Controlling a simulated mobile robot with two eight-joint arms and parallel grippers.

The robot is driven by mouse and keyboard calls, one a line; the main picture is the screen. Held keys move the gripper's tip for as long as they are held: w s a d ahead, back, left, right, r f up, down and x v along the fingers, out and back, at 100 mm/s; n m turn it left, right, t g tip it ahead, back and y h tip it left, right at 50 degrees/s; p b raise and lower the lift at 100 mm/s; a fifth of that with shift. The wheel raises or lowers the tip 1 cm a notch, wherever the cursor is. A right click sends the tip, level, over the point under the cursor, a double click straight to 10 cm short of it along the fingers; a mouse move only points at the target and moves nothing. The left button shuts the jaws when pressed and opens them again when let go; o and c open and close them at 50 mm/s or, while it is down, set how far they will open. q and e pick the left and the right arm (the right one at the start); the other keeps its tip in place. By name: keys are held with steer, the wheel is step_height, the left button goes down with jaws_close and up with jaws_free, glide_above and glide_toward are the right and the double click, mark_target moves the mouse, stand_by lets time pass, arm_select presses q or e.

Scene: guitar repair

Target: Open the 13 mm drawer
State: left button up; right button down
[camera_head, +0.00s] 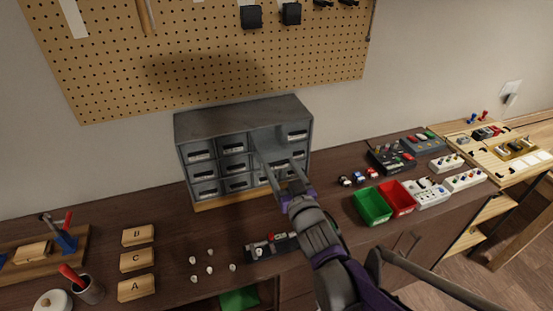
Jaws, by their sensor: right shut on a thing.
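A grey metal drawer cabinet (243,113) stands on the workbench against the wall, with rows of small drawers that have dark label handles. The labels are too small to read, so I cannot tell which one says 13 mm. My right gripper (281,168) reaches in from the lower right to the cabinet's right-hand columns. That drawer seems to stick out from the cabinet face, but how far is unclear. My left gripper is not in view.
A green bin (371,206) and a red bin (397,198) sit right of my arm, with pedals behind. Lettered wooden blocks (137,262), small white knobs (210,270) and a dark pedal (262,249) lie in front of the cabinet. A pegboard (200,60) hangs above.

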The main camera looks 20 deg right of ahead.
steer(key=shift+s, duration=0.1)
jaws_free()
steer(key=s, duration=1.1)
steer(key=shift+d, duration=0.2)
steer(key=shift+w, duration=0.1)
stand_by(0.3)
